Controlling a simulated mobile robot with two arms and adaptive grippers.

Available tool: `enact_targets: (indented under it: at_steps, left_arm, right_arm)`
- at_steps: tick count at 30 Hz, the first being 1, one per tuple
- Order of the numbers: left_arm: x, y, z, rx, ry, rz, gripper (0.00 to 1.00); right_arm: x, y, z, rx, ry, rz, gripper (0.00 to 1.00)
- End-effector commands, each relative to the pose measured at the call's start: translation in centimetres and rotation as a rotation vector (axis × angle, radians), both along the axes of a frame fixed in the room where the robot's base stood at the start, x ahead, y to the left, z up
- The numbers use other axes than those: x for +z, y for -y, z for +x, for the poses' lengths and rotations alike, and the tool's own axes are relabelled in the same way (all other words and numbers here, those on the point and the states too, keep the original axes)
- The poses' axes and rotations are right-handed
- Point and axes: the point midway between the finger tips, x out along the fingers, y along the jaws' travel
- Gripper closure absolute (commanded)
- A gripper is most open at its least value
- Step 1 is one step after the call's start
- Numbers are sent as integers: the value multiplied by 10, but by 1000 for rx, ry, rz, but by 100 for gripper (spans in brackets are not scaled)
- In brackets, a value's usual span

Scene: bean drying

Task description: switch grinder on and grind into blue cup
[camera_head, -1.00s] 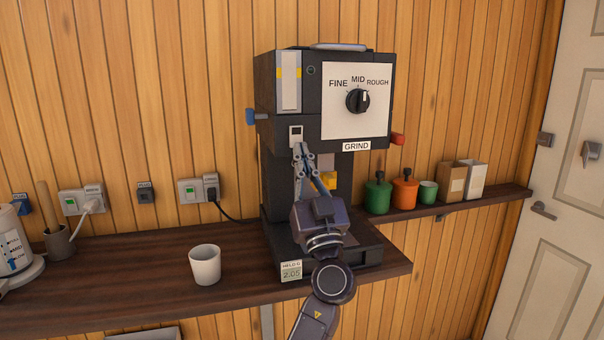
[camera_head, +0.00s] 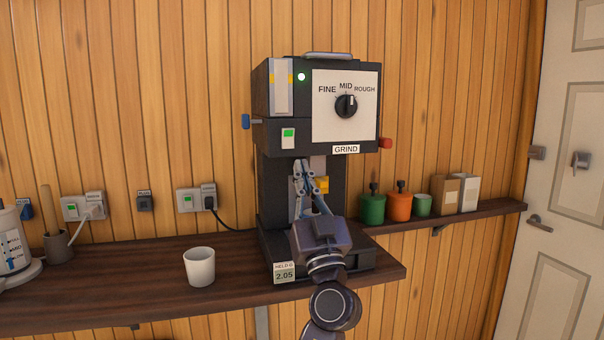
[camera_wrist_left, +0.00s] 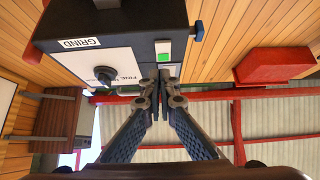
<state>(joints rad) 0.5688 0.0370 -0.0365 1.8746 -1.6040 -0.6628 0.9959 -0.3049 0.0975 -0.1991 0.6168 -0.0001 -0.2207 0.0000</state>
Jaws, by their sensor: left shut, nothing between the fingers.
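The dark grinder (camera_head: 265,180) stands on the wooden shelf. Its switch (camera_head: 288,138) shows green, and the small lamp (camera_head: 301,76) above glows. The dial (camera_head: 346,105) sits under FINE, MID and ROUGH; a red knob (camera_head: 385,143) is at the right side. My left gripper (camera_head: 303,163) is shut and empty, in front of the grinder just below the switch. In the left wrist view its fingertips (camera_wrist_left: 163,72) appear close to the green switch (camera_wrist_left: 163,51); contact cannot be told. I see no blue cup; a whitish cup (camera_head: 200,267) stands left of the grinder.
Green (camera_head: 372,208) and orange (camera_head: 399,206) canisters, a green cup (camera_head: 422,205) and boxes stand on the right shelf. Sockets line the wall. The shelf around the whitish cup is clear.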

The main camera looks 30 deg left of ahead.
Motion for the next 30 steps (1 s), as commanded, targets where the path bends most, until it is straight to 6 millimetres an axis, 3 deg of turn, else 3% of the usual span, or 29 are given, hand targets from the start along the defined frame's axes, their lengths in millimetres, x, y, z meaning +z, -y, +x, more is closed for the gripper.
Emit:
enact_targets:
  at_steps: [3, 12, 30]
  left_arm:
    - [-24, 9, -7, -2, -2, -1, 100]
    - [-56, 28, -24, -1, -2, 1, 100]
    - [-59, 32, -27, -1, -1, 0, 100]
  right_arm:
    - [-19, -1, 2, -1, 3, 1, 35]
    - [-42, -27, 11, -6, 15, 31, 35]
    - [-44, -14, 6, -4, 8, 15, 35]
